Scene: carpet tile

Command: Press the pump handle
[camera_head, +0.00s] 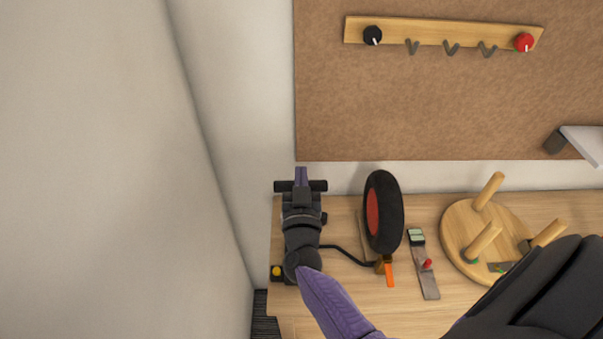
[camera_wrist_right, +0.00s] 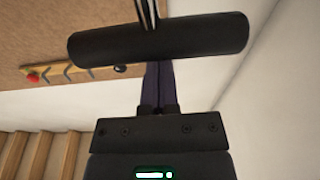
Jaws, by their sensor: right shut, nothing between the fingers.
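The pump's black bar handle (camera_head: 283,187) lies crosswise at the left back of the wooden bench, near the corner. My right gripper (camera_head: 301,175) reaches across the handle's middle, with its purple fingers shut and empty. In the right wrist view the handle (camera_wrist_right: 205,37) crosses in front of the purple fingers (camera_wrist_right: 158,85), with a thin rod running from it to the top edge. That picture looks upside down, so the fingers appear to lie over the handle. I cannot tell if they touch it. My arm hides most of the pump body. My left gripper is not in view.
A black hose (camera_head: 345,254) runs from the pump to a wheel (camera_head: 384,212) with a red hub. A strip tool (camera_head: 424,265) and a round pegged stand (camera_head: 463,232) are to the right. A yellow knob (camera_head: 276,271) is by the left edge. Walls close off left and back.

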